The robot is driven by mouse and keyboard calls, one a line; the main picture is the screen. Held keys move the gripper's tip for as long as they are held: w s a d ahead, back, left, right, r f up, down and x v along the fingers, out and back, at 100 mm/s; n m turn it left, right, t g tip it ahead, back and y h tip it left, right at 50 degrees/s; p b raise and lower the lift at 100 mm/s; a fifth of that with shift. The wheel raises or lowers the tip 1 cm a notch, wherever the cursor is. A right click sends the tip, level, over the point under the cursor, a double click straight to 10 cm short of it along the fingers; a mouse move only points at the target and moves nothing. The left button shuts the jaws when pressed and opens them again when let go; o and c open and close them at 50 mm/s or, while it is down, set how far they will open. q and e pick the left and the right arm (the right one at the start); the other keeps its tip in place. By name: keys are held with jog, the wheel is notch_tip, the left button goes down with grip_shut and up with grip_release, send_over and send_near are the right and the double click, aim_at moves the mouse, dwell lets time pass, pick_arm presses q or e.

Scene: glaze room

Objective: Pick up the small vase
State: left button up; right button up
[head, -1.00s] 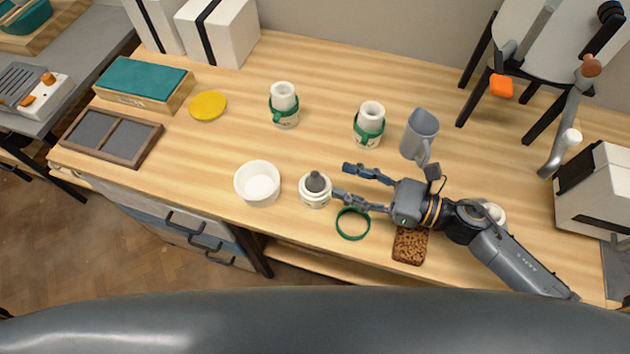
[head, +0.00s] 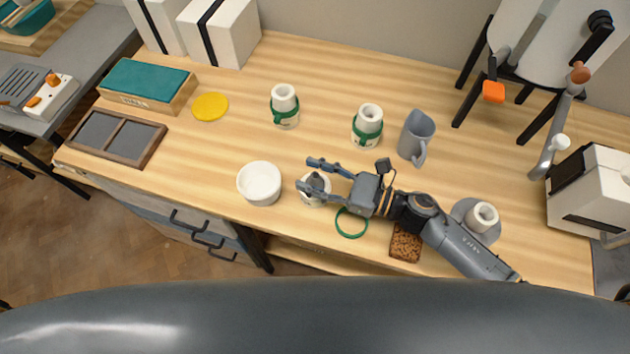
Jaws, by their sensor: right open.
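A small white vase (head: 314,199) stands near the table's front edge, with a dark grey piece at its mouth, now largely covered by my gripper. My right gripper (head: 312,175) is open, with its fingers pointing left over the vase. One finger is on the far side and the other crosses over the vase's top. I cannot tell whether they touch it. Two other white vases, one on the left (head: 285,119) and one on the right (head: 367,139), stand farther back with green bands around them. My left gripper is not in view.
A white bowl (head: 259,196) stands just left of the vase. A green ring (head: 351,235) and a brown grainy block (head: 405,243) lie near my right arm. A grey pitcher (head: 416,138) stands behind it. A white cup (head: 482,217) stands at right on a grey disc.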

grip_shut()
